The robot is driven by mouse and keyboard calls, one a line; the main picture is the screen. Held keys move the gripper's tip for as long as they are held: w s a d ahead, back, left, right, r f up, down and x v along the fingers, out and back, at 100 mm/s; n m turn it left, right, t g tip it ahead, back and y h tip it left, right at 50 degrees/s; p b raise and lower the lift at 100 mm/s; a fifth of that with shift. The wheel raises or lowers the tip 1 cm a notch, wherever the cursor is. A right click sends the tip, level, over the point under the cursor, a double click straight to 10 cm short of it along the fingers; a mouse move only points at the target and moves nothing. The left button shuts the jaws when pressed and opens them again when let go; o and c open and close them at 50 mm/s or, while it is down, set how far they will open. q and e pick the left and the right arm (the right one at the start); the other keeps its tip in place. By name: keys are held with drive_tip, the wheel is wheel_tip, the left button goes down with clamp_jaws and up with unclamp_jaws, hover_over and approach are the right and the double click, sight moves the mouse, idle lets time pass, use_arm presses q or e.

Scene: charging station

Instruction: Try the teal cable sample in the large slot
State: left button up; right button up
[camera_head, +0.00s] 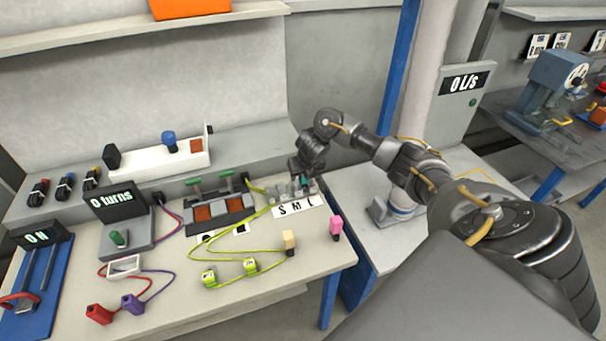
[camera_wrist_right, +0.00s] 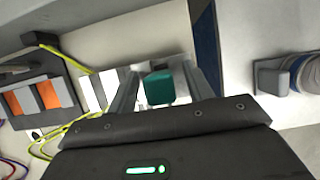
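My right gripper (camera_head: 305,183) points down over the slot plate (camera_head: 297,208), a white plate marked S, M and L, at the plate's right end near the L. In the right wrist view, the teal cable sample (camera_wrist_right: 166,88) lies between the two fingers of my right gripper (camera_wrist_right: 163,82). Whether the fingers press on it or stand slightly apart from it is unclear. The sample's lower end is hidden, so I cannot tell how it sits relative to the large slot. My left gripper is out of view.
A pink sample (camera_head: 336,227) and a beige sample (camera_head: 289,241) stand near the bench's front right. Yellow-green cables (camera_head: 235,262) lie beside them. A device with orange-brown blocks (camera_head: 211,212) stands left of the plate. The bench's right edge is close.

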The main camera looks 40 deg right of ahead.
drive_tip(key=p+v, duration=0.4)
drive_tip(key=v, duration=0.7)
drive_tip(key=shift+w+f, duration=0.1)
idle(1.0)
